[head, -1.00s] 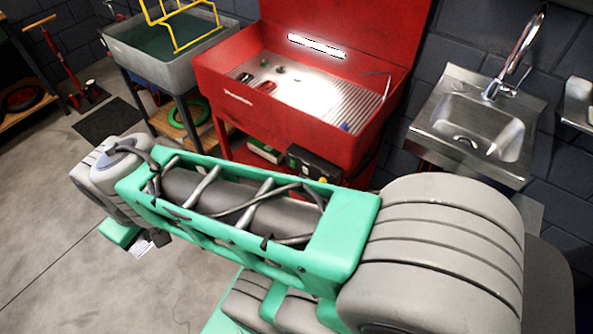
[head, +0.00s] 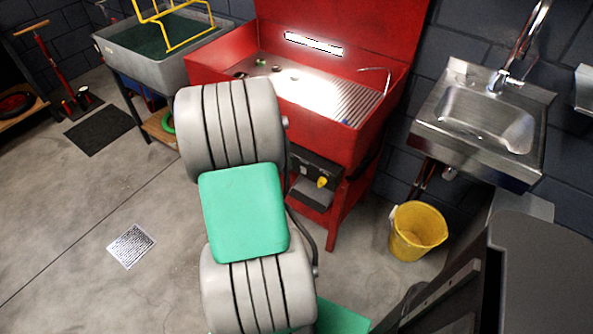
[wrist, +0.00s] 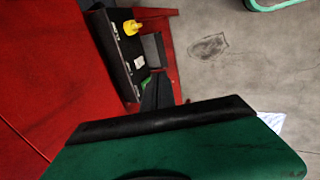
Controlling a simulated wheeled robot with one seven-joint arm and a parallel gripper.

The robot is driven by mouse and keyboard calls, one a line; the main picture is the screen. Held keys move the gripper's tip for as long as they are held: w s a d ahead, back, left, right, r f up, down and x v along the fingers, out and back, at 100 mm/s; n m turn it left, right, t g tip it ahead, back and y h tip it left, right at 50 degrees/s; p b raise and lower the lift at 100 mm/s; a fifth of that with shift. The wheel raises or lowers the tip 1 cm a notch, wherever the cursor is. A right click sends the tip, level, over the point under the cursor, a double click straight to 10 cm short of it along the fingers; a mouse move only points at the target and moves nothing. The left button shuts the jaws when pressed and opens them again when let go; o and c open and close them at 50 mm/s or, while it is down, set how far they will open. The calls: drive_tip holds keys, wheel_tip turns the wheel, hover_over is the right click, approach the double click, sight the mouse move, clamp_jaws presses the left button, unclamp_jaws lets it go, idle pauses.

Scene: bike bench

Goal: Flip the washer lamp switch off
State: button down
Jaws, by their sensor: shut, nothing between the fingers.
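The red parts washer (head: 220,72) stands at the back centre in the head view, and its lamp (head: 313,43) is lit. A black control box (head: 313,168) with a yellow knob (head: 322,182) is on its front. In the wrist view the box (wrist: 124,58) is at upper left, with the yellow knob (wrist: 132,27), pale labels and a small green part (wrist: 146,84). I cannot tell which small part is the lamp switch. My gripper's dark fingers (wrist: 156,92) are shut and empty, near the box's lower end; contact is unclear. My arm hides the gripper in the head view.
A steel sink (head: 485,125) is right of the washer, with a yellow bucket (head: 417,231) on the floor below it. A grey tub (head: 150,65) stands left.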

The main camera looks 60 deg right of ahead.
sight(303, 170)
drive_tip(key=d+f, duration=0.5)
drive_tip(key=s+d+f+b, duration=0.1)
drive_tip(key=d+f, duration=0.2)
drive_tip(key=shift+s+f, duration=0.1)
drive_tip(key=shift+f, duration=0.15)
